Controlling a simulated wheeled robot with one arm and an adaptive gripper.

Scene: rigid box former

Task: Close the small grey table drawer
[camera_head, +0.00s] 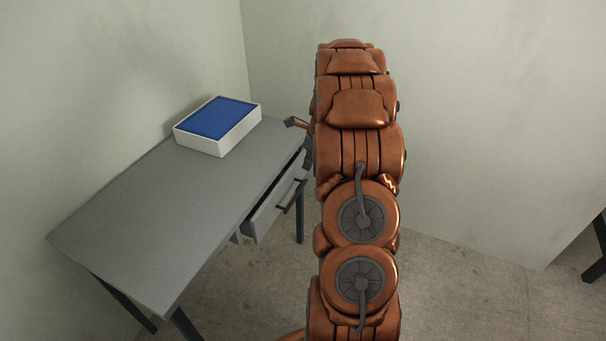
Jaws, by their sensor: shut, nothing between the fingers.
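The small grey drawer (265,218) sticks partly out of the right long side of the grey table (150,205). A dark gap shows between its front and the tabletop edge. Its dark bar handle (291,197) is on the front panel, facing right. My gripper (294,123) shows only in part, to the left of my copper-coloured arm, near the table's far right corner. It is shut and empty. My arm hides most of it, and I cannot tell whether it touches the table.
A white box with a blue top (220,125) stands on the far end of the table. Walls close in behind and to the left of the table. The floor (460,290) to the right of my arm is clear. A dark piece of furniture (597,250) shows at the right edge.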

